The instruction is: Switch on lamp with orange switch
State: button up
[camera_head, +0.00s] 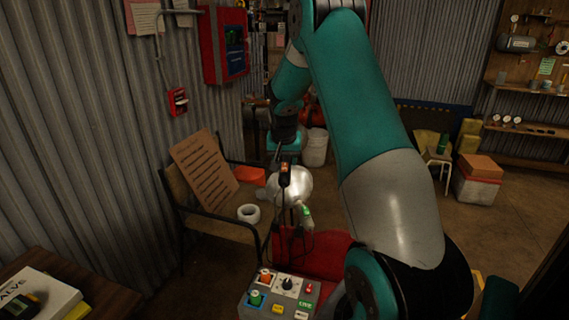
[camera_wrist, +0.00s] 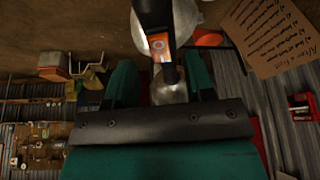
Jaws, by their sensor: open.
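The lamp has a round silvery head (camera_head: 291,188), standing in the middle of the head view. A black housing with an orange switch (camera_head: 285,171) sits at its top. In the wrist view the orange switch (camera_wrist: 158,46) shows on the black housing, with part of the silvery head (camera_wrist: 183,18) behind it. My gripper (camera_head: 279,153) is just above and behind the lamp in the head view. In the wrist view my gripper (camera_wrist: 160,78) is open, its two teal fingers apart with the housing between or beyond them. I cannot tell whether they touch it.
A control box (camera_head: 248,310) with orange and green knobs stands low in front. A corrugated wall (camera_head: 75,140) bounds the left.

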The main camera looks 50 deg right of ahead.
aim_at(285, 167)
jog(key=shift+x, duration=1.25)
grip_shut()
jog(key=shift+d+r+g+p, duration=0.1)
jog(key=shift+r+g+p, duration=0.25)
jog(key=shift+p, duration=0.55)
jog(key=p, duration=0.1)
jog(key=y+p, duration=0.1)
jog(key=p, duration=0.1)
jog(key=shift+w+d+r+g+y, duration=0.15)
jog(key=shift+g+y, duration=0.15)
jog(key=shift+g, duration=0.05)
jog(key=shift+w+d+f+g+y+p, duration=0.15)
jog(key=shift+f+g+y+p, duration=0.25)
jog(key=shift+g+y+p, duration=0.45)
